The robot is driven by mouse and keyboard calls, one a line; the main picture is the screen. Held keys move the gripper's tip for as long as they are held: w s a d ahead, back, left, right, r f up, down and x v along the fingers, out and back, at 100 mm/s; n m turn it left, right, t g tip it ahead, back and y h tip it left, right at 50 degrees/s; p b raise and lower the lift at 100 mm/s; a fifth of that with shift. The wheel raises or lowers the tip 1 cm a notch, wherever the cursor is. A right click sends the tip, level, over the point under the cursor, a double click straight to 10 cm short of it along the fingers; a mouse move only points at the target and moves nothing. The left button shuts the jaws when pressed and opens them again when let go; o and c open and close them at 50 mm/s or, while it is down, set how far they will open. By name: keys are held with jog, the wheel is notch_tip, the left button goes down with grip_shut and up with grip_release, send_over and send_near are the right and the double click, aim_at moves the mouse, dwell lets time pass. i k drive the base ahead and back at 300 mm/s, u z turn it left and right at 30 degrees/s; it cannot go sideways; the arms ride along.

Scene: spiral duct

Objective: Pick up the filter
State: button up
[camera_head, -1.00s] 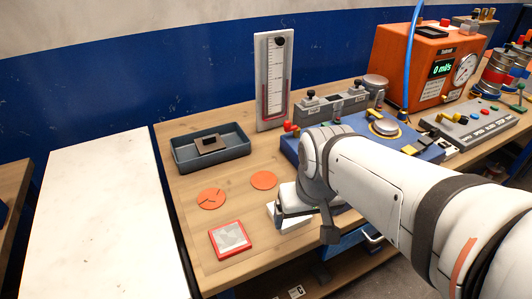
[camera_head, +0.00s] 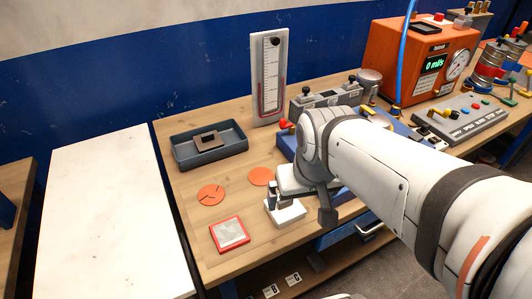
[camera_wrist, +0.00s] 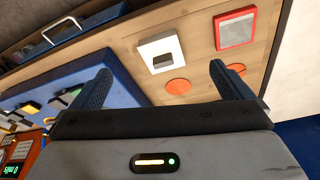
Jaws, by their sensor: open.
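A flat square with a red frame and a grey face (camera_head: 230,235), which looks like the filter, lies near the front edge of the wooden bench. It also shows at the top right of the wrist view (camera_wrist: 236,30). My gripper (camera_wrist: 160,70) is open with nothing between its fingers. In the head view my gripper (camera_head: 273,192) is partly hidden by my own arm, above and right of the red-framed square and close to a white block (camera_head: 286,212). In the wrist view the white block (camera_wrist: 146,54) appears beyond and between the fingers.
Two orange discs (camera_head: 210,195) lie flat beside the red-framed square. A dark tray (camera_head: 180,159) holding a brown square piece stands behind them. A gauge panel (camera_head: 268,78) stands at the back. Blue equipment (camera_wrist: 75,90) fills the bench on the right. A white tabletop (camera_head: 105,220) at left is clear.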

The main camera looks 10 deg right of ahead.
aim_at(286, 213)
jog(key=u, duration=0.25)
jog(key=k, duration=0.55)
jog(key=z, duration=2.35)
jog(key=k, duration=1.55)
jog(key=u, duration=0.8)
jog(key=i, duration=0.95)
jog(key=u, duration=0.05)
